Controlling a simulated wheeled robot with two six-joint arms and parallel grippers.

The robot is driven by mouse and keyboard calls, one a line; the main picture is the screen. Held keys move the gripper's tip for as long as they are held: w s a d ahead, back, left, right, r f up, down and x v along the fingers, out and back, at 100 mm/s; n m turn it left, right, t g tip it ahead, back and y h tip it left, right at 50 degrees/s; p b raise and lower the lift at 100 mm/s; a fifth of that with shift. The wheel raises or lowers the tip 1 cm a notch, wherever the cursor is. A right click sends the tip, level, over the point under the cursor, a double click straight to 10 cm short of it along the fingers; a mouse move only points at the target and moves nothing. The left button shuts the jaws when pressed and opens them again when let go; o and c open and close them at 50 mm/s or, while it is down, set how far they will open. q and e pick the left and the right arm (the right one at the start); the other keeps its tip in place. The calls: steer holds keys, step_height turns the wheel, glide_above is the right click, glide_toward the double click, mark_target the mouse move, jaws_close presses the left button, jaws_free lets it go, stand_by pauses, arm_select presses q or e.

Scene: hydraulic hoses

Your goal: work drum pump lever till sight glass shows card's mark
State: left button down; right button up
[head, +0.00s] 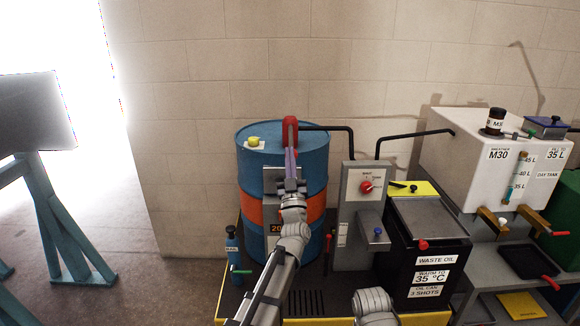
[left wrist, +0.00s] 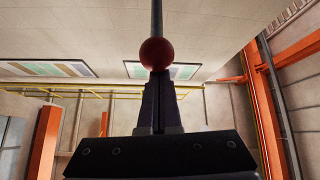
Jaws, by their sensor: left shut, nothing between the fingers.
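The blue drum (head: 258,185) with an orange band stands against the wall. A red pump part (head: 290,125) rises above its top. My left gripper (head: 290,155) is shut and empty, pointing up in front of the drum, just below that red part. In the left wrist view, a red ball knob (left wrist: 158,54) on a dark rod lies at the fingertips; contact is unclear. The white day tank (head: 455,155) carries a sight glass (head: 515,180) marked 45, 40 and 35 L. A card (head: 557,153) reads 35 L. The liquid level is too small to read surely. My right gripper is out of view.
A grey box with a red knob (head: 366,187) stands right of the drum, joined by black pipes. A black waste oil bin (head: 425,245) stands beside it. A small blue bottle (head: 232,250) is at the drum's left. Open floor (head: 160,270) lies further left.

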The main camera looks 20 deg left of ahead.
arm_select(q)
step_height(320, 180, down, 6)
steer(key=w+t+y+b, duration=0.1)
steer(key=b, duration=0.6)
steer(key=shift+f+t, duration=0.15)
steer(key=shift+t, duration=0.15)
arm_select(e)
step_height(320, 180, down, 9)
arm_select(q)
steer(key=shift+w+a, duration=0.1)
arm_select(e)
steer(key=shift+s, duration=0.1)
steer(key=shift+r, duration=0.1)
arm_select(q)
step_height(320, 180, up, 4)
steer(key=s+p, duration=0.3)
steer(key=p, duration=0.1)
steer(key=w+f+b+v, duration=0.1)
steer(key=b+v, duration=0.7)
steer(key=v, duration=0.2)
steer(key=shift+b, duration=0.3)
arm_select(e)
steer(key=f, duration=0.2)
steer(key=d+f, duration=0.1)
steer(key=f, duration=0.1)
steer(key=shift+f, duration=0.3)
